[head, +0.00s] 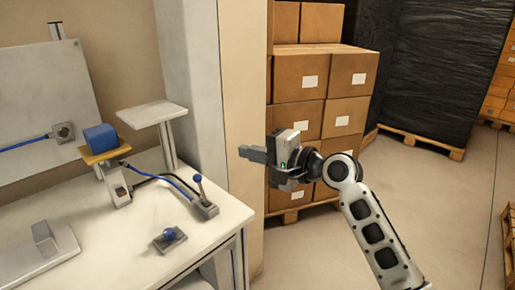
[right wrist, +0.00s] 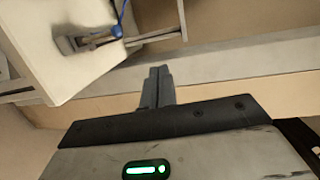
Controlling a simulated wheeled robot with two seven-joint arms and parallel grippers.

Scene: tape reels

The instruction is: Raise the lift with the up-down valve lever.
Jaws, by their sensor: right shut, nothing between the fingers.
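The valve lever (head: 203,200) stands on the white bench, a tilted metal stick with a blue knob on a small grey base. A blue hose runs from it to the lift (head: 118,188), which has a small tan platform (head: 104,152) bearing a blue block (head: 100,138). My right gripper (head: 243,154) is in the air to the right of the lever, shut and empty, apart from it. In the right wrist view its fingers (right wrist: 157,84) are together, and the lever's blue knob (right wrist: 117,31) shows beyond them at the top. My left gripper is not in view.
A wall pillar (head: 243,90) and stacked cartons (head: 345,75) are behind my right gripper.

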